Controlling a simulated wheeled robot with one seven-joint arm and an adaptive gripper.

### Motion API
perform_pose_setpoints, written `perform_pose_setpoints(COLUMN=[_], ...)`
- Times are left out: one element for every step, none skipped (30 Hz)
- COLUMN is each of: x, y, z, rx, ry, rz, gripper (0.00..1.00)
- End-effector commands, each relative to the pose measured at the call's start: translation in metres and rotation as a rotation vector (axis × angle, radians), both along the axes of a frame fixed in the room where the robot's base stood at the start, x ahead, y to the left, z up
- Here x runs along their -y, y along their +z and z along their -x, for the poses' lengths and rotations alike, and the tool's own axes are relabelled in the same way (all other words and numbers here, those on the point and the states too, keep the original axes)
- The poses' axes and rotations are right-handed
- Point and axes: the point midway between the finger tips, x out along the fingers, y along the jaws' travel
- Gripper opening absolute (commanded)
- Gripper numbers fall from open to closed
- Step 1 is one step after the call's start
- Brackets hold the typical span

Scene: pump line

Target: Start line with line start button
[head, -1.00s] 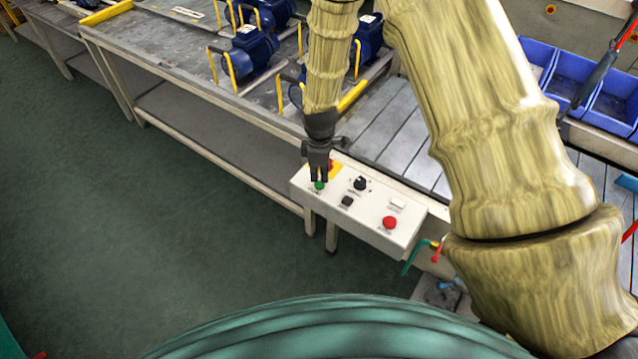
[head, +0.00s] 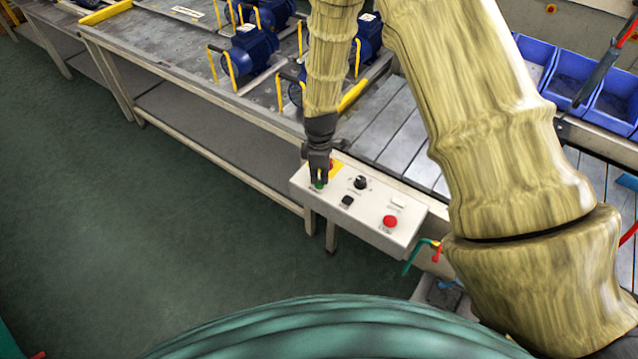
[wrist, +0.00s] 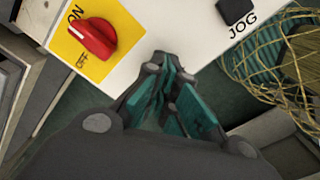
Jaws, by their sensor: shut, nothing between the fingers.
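A pale control box (head: 375,237) is fixed at the front edge of the line. A green button (head: 319,187) sits near its left end, partly hidden by my gripper; its label is too small to read. My gripper (head: 319,179) is shut and empty, pointing down right at this button. I cannot tell whether the fingertips touch or press it. In the wrist view, my gripper (wrist: 168,88) hides the green button. A red rotary switch (wrist: 93,38) on a yellow ON/OFF plate is beside the fingers.
The box also carries a black knob (head: 360,182), a black button (head: 347,201), labelled JOG in the wrist view (wrist: 236,10), a white button (head: 397,202) and a red button (head: 390,221). Blue pumps (head: 250,50) stand on the bench behind. Open floor (head: 170,240) lies to the left.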

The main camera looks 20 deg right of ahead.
Motion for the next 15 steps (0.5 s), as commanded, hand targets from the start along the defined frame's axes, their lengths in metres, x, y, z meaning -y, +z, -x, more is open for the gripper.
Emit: perform_pose_setpoints(x=[0.0,0.0,0.0,0.0,0.0,0.0,0.0,0.0,0.0,0.0,0.0,0.0,0.0,0.0,-0.0001], y=[-0.0032,-0.0043,-0.0058,-0.0069,-0.008,-0.0095,-0.0106,-0.0117,-0.0118,-0.0108,-0.0107,-0.0104,-0.0099,-0.0089,-0.007], z=[0.0001,0.0001,0.0001,0.0001,0.0001,0.0001,0.0001,0.0001,0.0,-0.0001,-0.0001,-0.0001,-0.0001,-0.0001,-0.0001], rx=[0.0,0.0,0.0,0.0,0.0,0.0,0.0,0.0,0.0,0.0,0.0,0.0,0.0,0.0,0.0], ry=[0.0,0.0,0.0,0.0,0.0,0.0,0.0,0.0,0.0,0.0,0.0,0.0,0.0,0.001,0.001], rz=[0.0,0.0,0.0,0.0,0.0,0.0,0.0,0.0,0.0,0.0,0.0,0.0,0.0,0.0,0.0], gripper=[0.0,0.0,0.0,0.0,0.0,0.0,0.0,0.0,0.0,0.0,0.0,0.0,0.0,0.0,0.0])
